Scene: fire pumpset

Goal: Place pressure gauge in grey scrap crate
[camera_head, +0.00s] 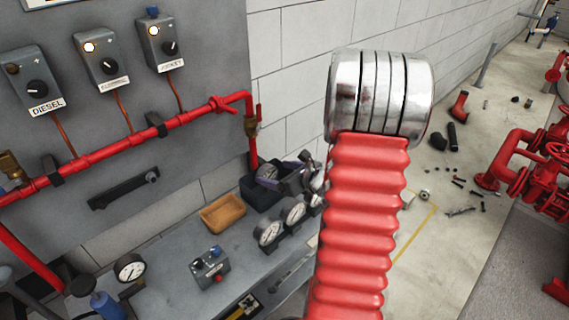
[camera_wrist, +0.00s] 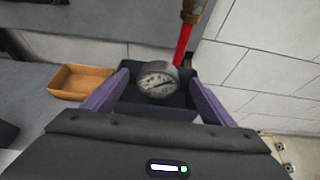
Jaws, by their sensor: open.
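In the head view my gripper (camera_head: 294,178) is at the crate's right side, partly hidden by my red arm sleeve.
An orange-brown tray (camera_head: 223,212) stands left of the crate on the grey bench (camera_head: 180,265). Several more gauges (camera_head: 270,232) stand along the bench edge. A red pipe (camera_head: 253,130) comes down behind the crate. A small control box (camera_head: 209,266) sits nearer.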

